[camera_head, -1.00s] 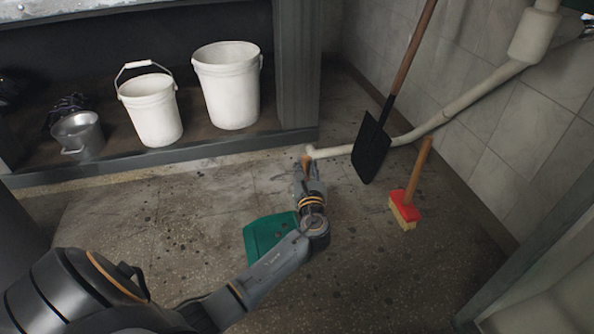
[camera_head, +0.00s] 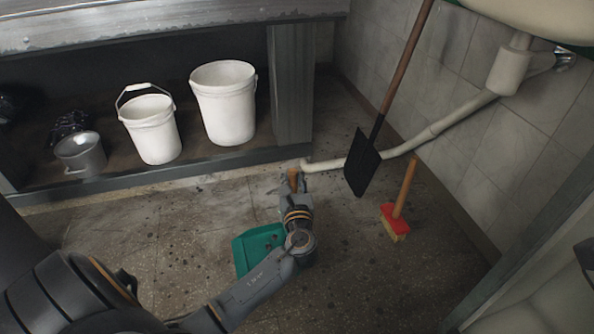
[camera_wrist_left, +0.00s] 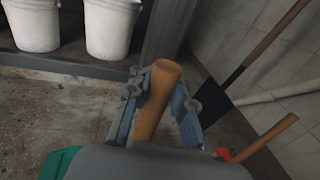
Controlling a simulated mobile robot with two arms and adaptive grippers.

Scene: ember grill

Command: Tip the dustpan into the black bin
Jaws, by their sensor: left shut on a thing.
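The green dustpan (camera_head: 255,246) is low over or on the floor in the head view, partly hidden behind my left arm; I cannot tell whether it touches the floor. A green corner of it shows at the lower left of the left wrist view (camera_wrist_left: 60,164). My left gripper (camera_head: 294,184) is shut on its wooden handle. In the left wrist view the fingers of the gripper (camera_wrist_left: 160,88) lie on either side of that handle (camera_wrist_left: 155,105). I cannot make out the black bin in these frames. My right gripper is not in view.
Two white buckets (camera_head: 224,105) (camera_head: 150,130) and a metal pot (camera_head: 80,155) stand on a low shelf. A black shovel (camera_head: 362,162) leans by the tiled wall near a pale pipe (camera_head: 440,127). A red brush (camera_head: 395,218) stands on the floor at right.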

